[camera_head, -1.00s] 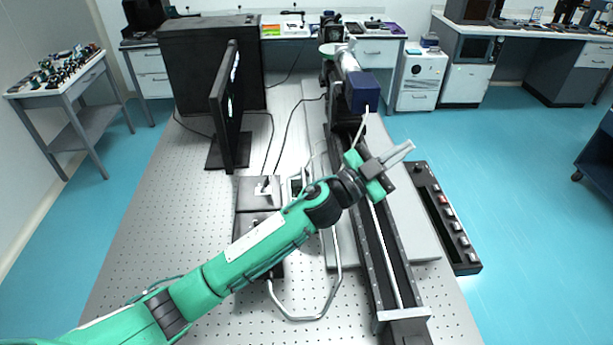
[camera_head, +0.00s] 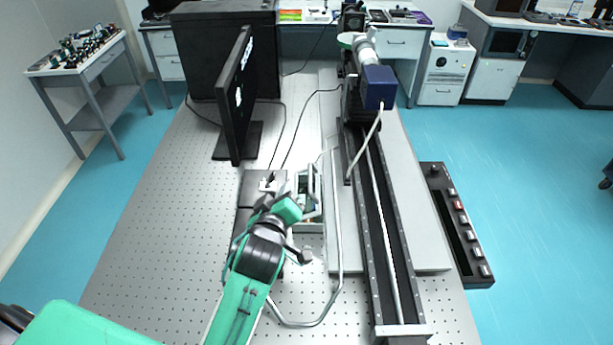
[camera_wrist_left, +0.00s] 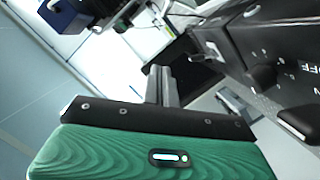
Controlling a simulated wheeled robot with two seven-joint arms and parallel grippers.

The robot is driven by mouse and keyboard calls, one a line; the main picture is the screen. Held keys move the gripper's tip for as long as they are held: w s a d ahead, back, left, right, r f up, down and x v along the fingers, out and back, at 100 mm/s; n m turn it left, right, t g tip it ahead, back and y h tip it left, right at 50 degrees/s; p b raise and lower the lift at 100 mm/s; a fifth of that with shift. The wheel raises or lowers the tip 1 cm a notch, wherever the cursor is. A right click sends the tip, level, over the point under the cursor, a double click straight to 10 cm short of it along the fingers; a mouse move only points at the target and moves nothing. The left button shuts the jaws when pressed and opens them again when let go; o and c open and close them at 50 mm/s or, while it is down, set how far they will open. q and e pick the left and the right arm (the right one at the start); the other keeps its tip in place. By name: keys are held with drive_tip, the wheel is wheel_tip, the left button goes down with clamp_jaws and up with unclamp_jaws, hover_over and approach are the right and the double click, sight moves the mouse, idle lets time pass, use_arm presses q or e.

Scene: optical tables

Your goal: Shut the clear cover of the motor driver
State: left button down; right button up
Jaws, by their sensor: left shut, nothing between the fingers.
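The motor driver (camera_head: 308,198) is a small pale-framed box with a greenish inside. It stands on the perforated table (camera_head: 180,230), left of the long rail. A clear, pale-edged panel that looks like its cover shows at its upper part; its exact angle is unclear. My left gripper (camera_head: 288,208) is just left of the driver and overlaps its near left side in the head view. Its fingers are hard to make out there. In the left wrist view the two fingers (camera_wrist_left: 163,85) are together with nothing between them. Contact with the cover cannot be told. My right gripper is not in view.
A monitor (camera_head: 236,100) stands at the back left. Dark boxes (camera_head: 255,186) lie left of the driver. A bent metal tube (camera_head: 338,235) runs along its right. The long dark rail (camera_head: 385,230) with a blue motor block (camera_head: 379,88) lies further right.

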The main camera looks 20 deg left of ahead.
use_arm(q)
drive_tip(key=p, duration=0.3)
hover_over(303, 198)
drive_tip(key=a, duration=0.2)
drive_tip(key=f, duration=0.2)
drive_tip(key=shift+d+f+p, duration=0.45)
drive_tip(key=shift+d+f, duration=0.2)
drive_tip(key=shift+f, duration=0.25)
drive_tip(key=shift+d+f, duration=0.4)
drive_tip(key=shift+f, duration=0.15)
